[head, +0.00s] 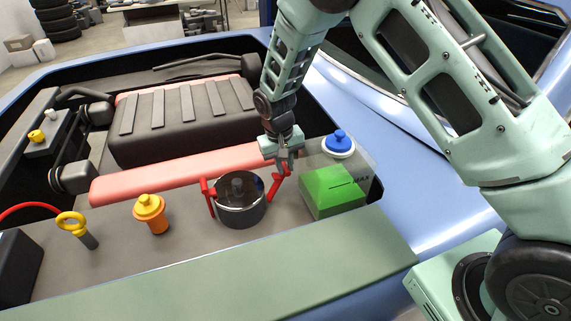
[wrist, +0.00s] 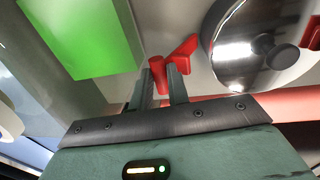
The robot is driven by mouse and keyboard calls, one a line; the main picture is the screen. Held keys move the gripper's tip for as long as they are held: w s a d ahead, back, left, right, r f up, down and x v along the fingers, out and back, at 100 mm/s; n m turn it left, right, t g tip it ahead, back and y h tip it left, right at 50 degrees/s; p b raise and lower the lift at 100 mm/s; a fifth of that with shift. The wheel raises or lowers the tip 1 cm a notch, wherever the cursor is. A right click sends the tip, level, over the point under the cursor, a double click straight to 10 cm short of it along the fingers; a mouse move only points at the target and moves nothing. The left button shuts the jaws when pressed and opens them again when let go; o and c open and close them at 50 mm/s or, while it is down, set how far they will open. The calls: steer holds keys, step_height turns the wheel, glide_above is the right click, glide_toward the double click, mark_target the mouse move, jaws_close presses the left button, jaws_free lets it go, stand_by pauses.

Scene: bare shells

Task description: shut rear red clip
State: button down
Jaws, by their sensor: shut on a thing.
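A round dark container with a shiny rim and clear-looking lid (head: 239,196) stands in the engine bay, with a red clip on each side. The right red clip (head: 279,182) stands raised and tilted outward. My gripper (head: 286,165) comes down from above and is shut on its upper end. In the wrist view the fingers (wrist: 160,84) pinch a red bar of this clip (wrist: 157,70), and its lower part slants toward the container (wrist: 243,48). The left red clip (head: 208,194) stands by the other side, untouched, and shows partly at the wrist view's right edge (wrist: 314,34).
A green block (head: 330,192) sits close to the right of the gripped clip. A blue cap (head: 339,142) lies behind it. An orange cap (head: 150,208) and a yellow ring dipstick (head: 72,224) are at left. A pink bar (head: 175,174) runs behind the container.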

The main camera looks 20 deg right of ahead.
mark_target(276, 176)
steer(key=shift+a+r+h, duration=0.25)
steer(key=shift+a+h, duration=0.45)
steer(key=shift+a, duration=0.2)
steer(key=shift+a+r+h+b, duration=0.2)
steer(key=shift+a+h+b, duration=0.1)
steer(key=shift+a+h, duration=1.2)
steer(key=shift+a, duration=0.85)
steer(key=shift+s+a+f, duration=0.1)
steer(key=shift+a, duration=0.05)
steer(key=c, duration=1.3)
jaws_free()
steer(key=shift+c, duration=0.2)
steer(key=b+v, duration=0.3)
steer(key=v, duration=1.4)
steer(key=shift+r+b, duration=0.3)
steer(key=shift+r, duration=0.05)
